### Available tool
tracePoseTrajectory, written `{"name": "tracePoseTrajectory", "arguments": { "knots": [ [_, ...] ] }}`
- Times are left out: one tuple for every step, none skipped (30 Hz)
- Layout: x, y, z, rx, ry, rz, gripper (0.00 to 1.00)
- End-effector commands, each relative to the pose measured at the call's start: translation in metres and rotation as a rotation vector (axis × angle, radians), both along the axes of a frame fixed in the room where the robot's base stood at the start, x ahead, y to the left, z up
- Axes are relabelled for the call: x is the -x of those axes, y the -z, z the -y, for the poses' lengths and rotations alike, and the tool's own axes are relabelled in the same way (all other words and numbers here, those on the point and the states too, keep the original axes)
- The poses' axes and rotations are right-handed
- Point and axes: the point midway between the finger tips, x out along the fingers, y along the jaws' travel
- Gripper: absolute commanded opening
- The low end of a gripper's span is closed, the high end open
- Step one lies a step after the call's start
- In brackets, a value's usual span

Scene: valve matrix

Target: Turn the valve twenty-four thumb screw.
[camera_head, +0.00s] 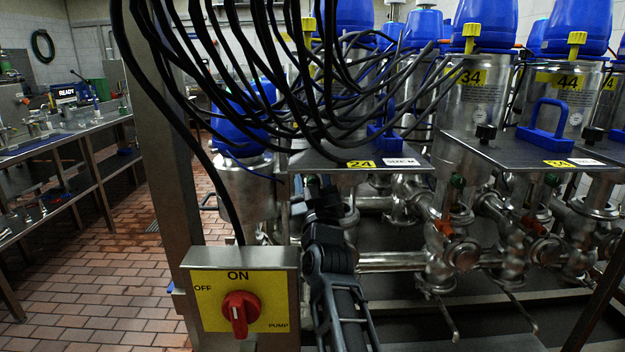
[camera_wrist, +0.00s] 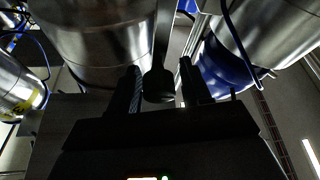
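The plate with the yellow 24 label (camera_head: 362,163) is in the middle of the head view, under a bundle of black cables. My gripper (camera_head: 320,190) is below the left part of this plate, and its fingertips are hard to make out there. In the wrist view my gripper (camera_wrist: 161,76) is open, with two dark fingers pointing up. A dark round knob on a stem (camera_wrist: 158,86), seemingly the thumb screw, shows between the fingers. Gaps show on both sides of it, and I cannot tell its depth. In the head view I cannot make the thumb screw out.
A yellow switch box with a red knob (camera_head: 239,308) stands left of my arm. Black cables (camera_head: 300,85) hang above. Steel tables (camera_head: 60,150) are at left, with open tiled floor (camera_head: 135,250) between.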

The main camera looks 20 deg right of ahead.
Motion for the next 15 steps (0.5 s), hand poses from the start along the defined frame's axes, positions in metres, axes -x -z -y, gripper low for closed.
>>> {"name": "tracePoseTrajectory", "arguments": {
  "knots": [
    [0.0, 0.0, 0.0, 0.0, 0.0, 0.0, 0.53],
    [0.0, 0.0, 0.0, 0.0, 0.0, 0.0, 0.56],
    [0.0, 0.0, 0.0, 0.0, 0.0, 0.0, 0.57],
    [0.0, 0.0, 0.0, 0.0, 0.0, 0.0, 0.57],
    [0.0, 0.0, 0.0, 0.001, 0.0, 0.0, 0.57],
    [0.0, 0.0, 0.0, 0.001, 0.001, -0.001, 0.57],
    [0.0, 0.0, 0.0, 0.001, 0.001, -0.001, 0.57],
    [0.0, 0.0, 0.0, 0.001, 0.001, -0.001, 0.57],
    [0.0, 0.0, 0.0, 0.001, 0.001, -0.001, 0.57],
    [0.001, 0.001, 0.0, 0.001, 0.001, -0.001, 0.57],
    [0.002, 0.001, 0.0, 0.0, 0.0, -0.001, 0.57],
    [0.003, 0.002, -0.001, 0.0, 0.0, -0.001, 0.57],
    [0.005, 0.003, -0.001, 0.0, -0.001, -0.001, 0.57],
    [0.007, 0.004, -0.003, 0.0, -0.001, -0.002, 0.57],
    [0.011, 0.006, -0.004, 0.0, -0.003, -0.002, 0.57]
  ]
}}
